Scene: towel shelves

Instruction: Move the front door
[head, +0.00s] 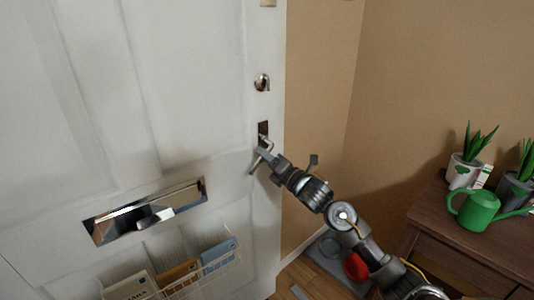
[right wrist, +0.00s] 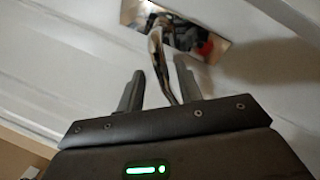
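The white front door (head: 200,80) fills the left of the head view, with its free edge near the middle. Its metal lever handle (head: 256,168) sits on a dark shiny plate below a round lock (head: 262,83). My right gripper (head: 268,156) is at the handle. In the right wrist view, my right gripper (right wrist: 158,88) has its two fingers apart, with the handle lever (right wrist: 157,58) between them. Gaps show on both sides of the lever, so the fingers are not closed on it. My left gripper is in neither view.
A metal mail slot (head: 150,212) and a wire rack with letters (head: 215,255) are on the door. A brown cabinet (head: 450,235) stands at right, bearing potted plants (head: 466,170) and a green watering can (head: 480,210). A red object (head: 356,266) is on the floor.

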